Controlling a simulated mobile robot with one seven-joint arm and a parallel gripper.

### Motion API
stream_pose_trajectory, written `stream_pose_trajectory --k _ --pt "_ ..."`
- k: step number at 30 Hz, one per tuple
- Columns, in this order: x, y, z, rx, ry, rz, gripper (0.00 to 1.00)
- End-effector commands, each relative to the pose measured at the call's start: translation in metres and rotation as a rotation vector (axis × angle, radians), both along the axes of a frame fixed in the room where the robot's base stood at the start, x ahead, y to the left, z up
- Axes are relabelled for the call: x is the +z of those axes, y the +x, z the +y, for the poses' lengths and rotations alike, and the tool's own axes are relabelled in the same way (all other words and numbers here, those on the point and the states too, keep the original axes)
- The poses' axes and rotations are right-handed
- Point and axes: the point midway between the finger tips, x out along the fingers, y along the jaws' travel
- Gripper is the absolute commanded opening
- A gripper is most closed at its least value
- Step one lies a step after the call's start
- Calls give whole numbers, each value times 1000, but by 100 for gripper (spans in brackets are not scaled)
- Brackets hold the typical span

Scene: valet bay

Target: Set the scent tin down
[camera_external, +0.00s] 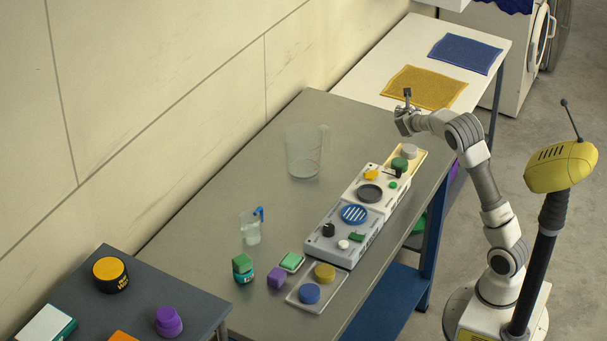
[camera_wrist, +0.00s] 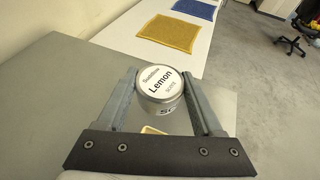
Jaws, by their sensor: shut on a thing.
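The scent tin is a round silver tin (camera_wrist: 160,86) with a white lid label reading "Lemon". It sits upright between the two fingers of my gripper (camera_wrist: 160,92) in the wrist view, and the gripper is shut on it. In the external view my gripper (camera_external: 406,115) is over the far right part of the grey table (camera_external: 255,128). I cannot make out the tin there. In the wrist view the tin appears over the grey table top near its far edge; its exact height is unclear.
A clear jug (camera_external: 302,150), a yellow tray (camera_external: 418,158) and grey-white consoles (camera_external: 325,245) with discs stand on the grey table. Beyond it, a white table holds a yellow cloth (camera_external: 425,88) and a blue cloth (camera_external: 465,53). The table's far left stretch is bare.

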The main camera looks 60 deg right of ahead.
Motion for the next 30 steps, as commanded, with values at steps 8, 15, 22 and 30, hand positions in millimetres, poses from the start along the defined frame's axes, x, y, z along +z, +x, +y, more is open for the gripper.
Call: stream_pose_trajectory --k 8,15,22,30 --pt "35 0 0 -1 -1 -5 12" --pt "51 13 17 29 1 0 12" --pt "51 46 66 107 2 1 12" --pt "51 99 178 273 5 1 12"
